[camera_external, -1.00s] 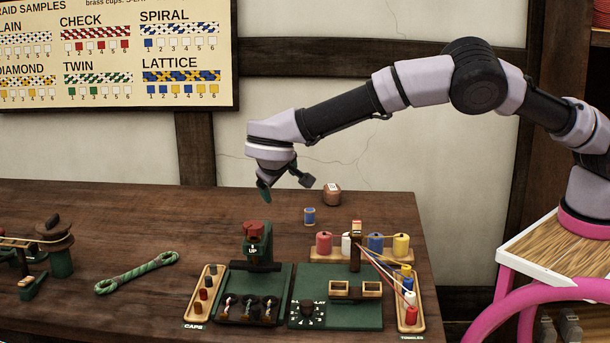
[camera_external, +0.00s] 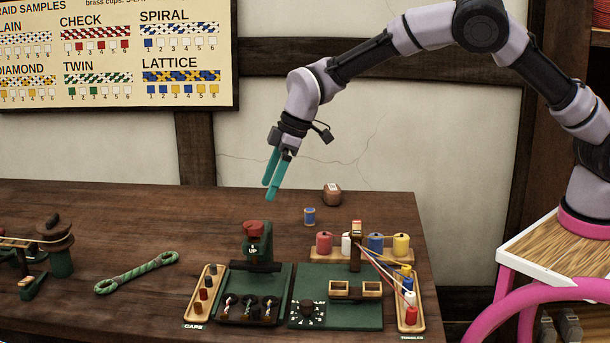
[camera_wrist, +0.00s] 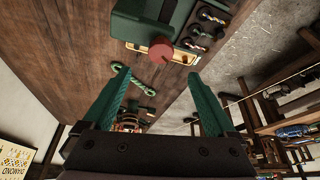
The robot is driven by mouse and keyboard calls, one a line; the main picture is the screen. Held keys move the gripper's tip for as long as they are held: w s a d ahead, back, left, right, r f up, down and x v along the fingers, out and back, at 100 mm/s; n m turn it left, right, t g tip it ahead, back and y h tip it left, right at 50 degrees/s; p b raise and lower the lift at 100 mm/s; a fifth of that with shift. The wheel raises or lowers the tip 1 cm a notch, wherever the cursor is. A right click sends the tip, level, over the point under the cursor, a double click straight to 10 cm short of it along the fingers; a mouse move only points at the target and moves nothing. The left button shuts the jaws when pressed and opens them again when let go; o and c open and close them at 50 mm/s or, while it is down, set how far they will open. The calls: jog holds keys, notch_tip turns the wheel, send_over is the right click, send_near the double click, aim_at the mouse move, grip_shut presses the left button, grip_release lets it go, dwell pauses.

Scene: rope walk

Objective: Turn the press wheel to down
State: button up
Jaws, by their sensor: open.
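The press (camera_external: 256,252) stands on the left green board, with a red wheel or knob (camera_external: 254,228) on top and a small label on its front that appears to read "UP". In the wrist view the red wheel (camera_wrist: 161,51) shows beyond and between my fingertips, at the end of the dark green press body (camera_wrist: 150,22). My gripper (camera_external: 269,192) is open and empty, with teal fingers pointing down in the air above the press. The fingers (camera_wrist: 153,85) are spread apart in the wrist view and do not touch the wheel.
A caps tray (camera_external: 205,295) lies left of the press. Right of it are a dial (camera_external: 307,311), thread spools (camera_external: 375,243) with taut strands, and a toggles tray (camera_external: 410,315). A green braided rope (camera_external: 137,272) lies left. The table behind the press is mostly clear.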

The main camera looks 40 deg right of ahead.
aim_at(253, 224)
jog(key=x, duration=0.9)
jog(key=shift+a+f, duration=0.1)
jog(key=shift+f, duration=0.25)
jog(key=c, duration=1.4)
